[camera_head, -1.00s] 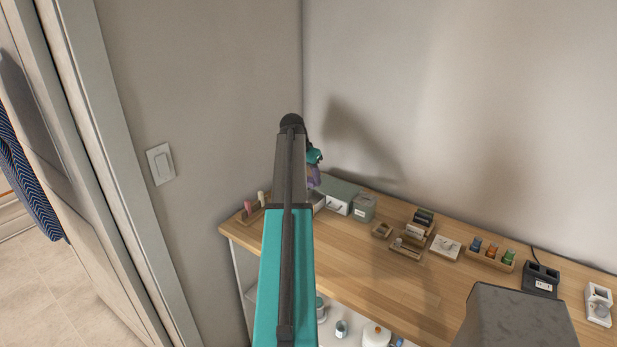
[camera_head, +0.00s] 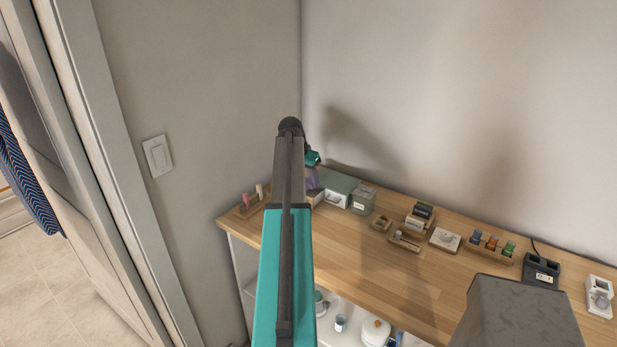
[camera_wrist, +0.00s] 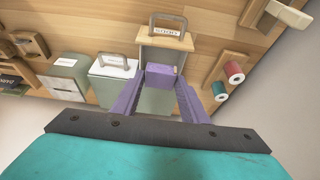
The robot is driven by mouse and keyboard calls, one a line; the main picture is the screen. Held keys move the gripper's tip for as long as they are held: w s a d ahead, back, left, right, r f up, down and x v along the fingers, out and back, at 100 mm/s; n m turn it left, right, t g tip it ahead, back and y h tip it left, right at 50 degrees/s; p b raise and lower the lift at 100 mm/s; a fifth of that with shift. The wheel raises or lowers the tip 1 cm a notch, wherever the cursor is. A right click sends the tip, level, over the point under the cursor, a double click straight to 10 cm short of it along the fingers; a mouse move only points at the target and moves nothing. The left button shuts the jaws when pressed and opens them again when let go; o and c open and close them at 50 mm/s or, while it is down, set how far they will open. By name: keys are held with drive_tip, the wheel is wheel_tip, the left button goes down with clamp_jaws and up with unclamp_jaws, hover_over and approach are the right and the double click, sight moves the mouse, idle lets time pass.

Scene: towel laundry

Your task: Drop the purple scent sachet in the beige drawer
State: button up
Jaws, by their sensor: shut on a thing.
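The purple scent sachet (camera_wrist: 160,80) is a small block held between the purple fingers of my gripper (camera_wrist: 160,86) in the wrist view. The beige drawer (camera_wrist: 166,43) stands pulled out, with a label and a grey handle on its front. The sachet appears over or at the inner part of the drawer; its exact height there is hard to tell. In the head view my gripper (camera_head: 312,180) is mostly hidden behind my arm, close above the open drawer (camera_head: 317,197). The sachet cannot be made out there.
A grey-green drawer unit (camera_head: 341,184) stands on the wooden counter (camera_head: 355,250). Small trays and racks line the counter to the right. A wall rises behind.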

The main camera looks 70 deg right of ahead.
drive_tip(key=shift+f, duration=0.6)
drive_tip(key=o, duration=1.1)
drive_tip(key=shift+r, duration=0.2)
drive_tip(key=shift+r+p, duration=1.45)
drive_tip(key=shift+r, duration=1.9)
